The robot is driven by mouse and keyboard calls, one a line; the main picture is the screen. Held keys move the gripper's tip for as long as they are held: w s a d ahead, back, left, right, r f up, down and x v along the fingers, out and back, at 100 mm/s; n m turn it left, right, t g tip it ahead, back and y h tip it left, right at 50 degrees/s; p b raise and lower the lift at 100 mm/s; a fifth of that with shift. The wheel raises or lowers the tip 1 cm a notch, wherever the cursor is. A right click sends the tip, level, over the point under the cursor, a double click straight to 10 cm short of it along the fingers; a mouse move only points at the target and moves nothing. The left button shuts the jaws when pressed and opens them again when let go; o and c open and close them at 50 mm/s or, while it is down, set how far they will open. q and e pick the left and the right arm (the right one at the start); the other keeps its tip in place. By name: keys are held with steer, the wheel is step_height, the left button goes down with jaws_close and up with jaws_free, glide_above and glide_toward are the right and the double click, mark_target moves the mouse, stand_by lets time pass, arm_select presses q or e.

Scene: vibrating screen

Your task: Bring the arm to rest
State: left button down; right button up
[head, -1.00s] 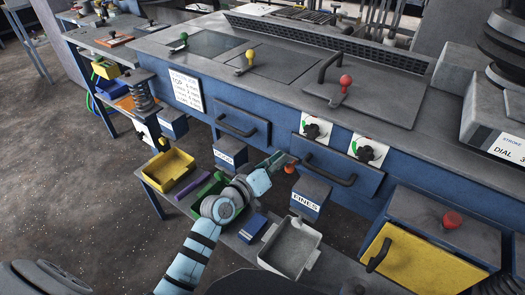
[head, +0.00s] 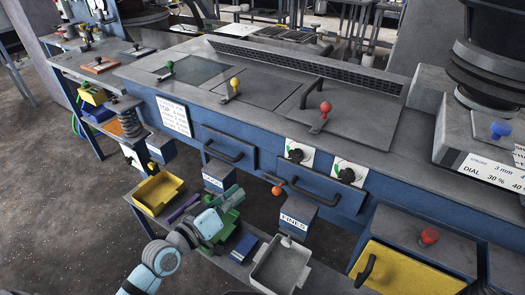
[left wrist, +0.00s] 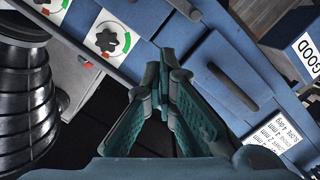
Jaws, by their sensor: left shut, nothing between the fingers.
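My left arm (head: 165,258) comes in from the lower left of the head view. Its teal left gripper (head: 236,191) is above the green bin (head: 220,232) on the low shelf, in front of the blue machine. In the left wrist view the two fingers of the left gripper (left wrist: 164,58) meet at their tips with nothing between them. The gripper hides part of the green bin. My right gripper is not in view.
A yellow bin (head: 158,193), a grey tray (head: 281,266) and a dark blue box (head: 243,248) stand on the shelf (head: 226,262). The FINES chute (head: 297,217), an orange-red knob (head: 277,190) and a drawer handle (head: 222,150) are close to the gripper.

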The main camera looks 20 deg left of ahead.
arm_select(q)
steer(key=s+a+f+m+g+y, duration=0.1)
steer(key=a+f+y, duration=0.15)
steer(key=f, duration=0.35)
steer(key=s+a+f+g+y+p, duration=0.1)
steer(key=s+a+f+g, duration=0.15)
steer(key=f, duration=0.45)
steer(key=a+f+m+g+y, duration=0.1)
steer(key=a+f, duration=0.2)
steer(key=f, duration=0.3)
steer(key=s+a+f+m+g+y+p, duration=0.1)
steer(key=s+f+g, duration=0.1)
steer(key=s+f, duration=0.5)
steer(key=s+a+f+g+y+p, duration=0.1)
steer(key=s+a+f+g+p, duration=0.15)
steer(key=s+f, duration=0.4)
steer(key=s+d+f+g+p, duration=0.1)
steer(key=s+d+f+g, duration=0.1)
steer(key=s, duration=0.5)
steer(key=s+d+f+m+g+p, duration=0.1)
steer(key=s+d+f+g, duration=0.1)
steer(key=s, duration=0.6)
steer(key=s+d+f+g+p, duration=0.1)
steer(key=s+d+f, duration=0.1)
steer(key=s, duration=0.6)
steer(key=shift+d+f+m+g, duration=0.25)
steer(key=shift+d+m+g, duration=0.15)
steer(key=shift+d, duration=0.05)
steer(key=shift+h, duration=0.25)
